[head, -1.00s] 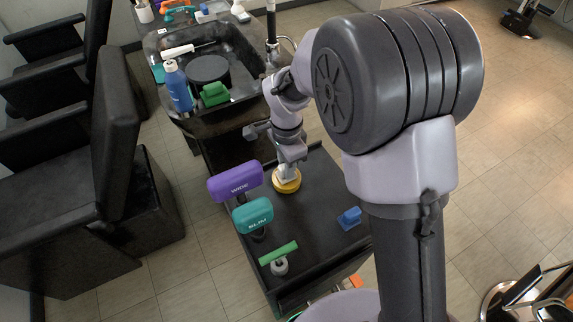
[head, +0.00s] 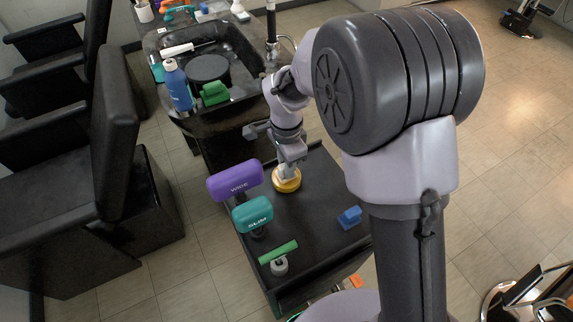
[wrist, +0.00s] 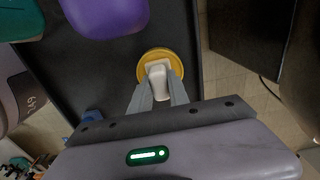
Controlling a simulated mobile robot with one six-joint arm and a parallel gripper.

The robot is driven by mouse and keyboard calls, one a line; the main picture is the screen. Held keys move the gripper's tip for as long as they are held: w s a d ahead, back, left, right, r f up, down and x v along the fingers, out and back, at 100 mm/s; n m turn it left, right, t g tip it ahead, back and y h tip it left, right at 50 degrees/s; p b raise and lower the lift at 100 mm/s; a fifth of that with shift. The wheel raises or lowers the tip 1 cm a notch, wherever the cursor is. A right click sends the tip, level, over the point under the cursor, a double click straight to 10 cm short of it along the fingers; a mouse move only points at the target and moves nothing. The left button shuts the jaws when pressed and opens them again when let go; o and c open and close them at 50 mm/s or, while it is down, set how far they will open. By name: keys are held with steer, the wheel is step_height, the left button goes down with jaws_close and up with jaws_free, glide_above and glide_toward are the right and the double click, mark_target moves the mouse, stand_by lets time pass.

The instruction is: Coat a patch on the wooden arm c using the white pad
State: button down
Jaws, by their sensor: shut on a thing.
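The white pad (wrist: 158,78) is between the fingers of my gripper (wrist: 158,88), which is shut on it. In the head view the pad (head: 285,172) sits at the yellow round dish (head: 288,185) on the black trolley top, below my gripper (head: 291,158). The dish also shows around and behind the pad in the wrist view (wrist: 145,70). I cannot tell whether the pad touches the dish's bottom. Black chairs with dark armrests stand at the left. I cannot make out a wooden arm c in either view.
Purple WIDE (head: 236,181) and teal SLIM (head: 252,214) heads stand left of the dish. A green-topped tool (head: 278,252) is nearer, and a blue block (head: 349,217) lies to the right. A black basin with a blue bottle (head: 177,85) is behind.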

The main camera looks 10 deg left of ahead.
step_height(320, 180, up, 7)
steer(key=p, duration=0.5)
stand_by(0.8)
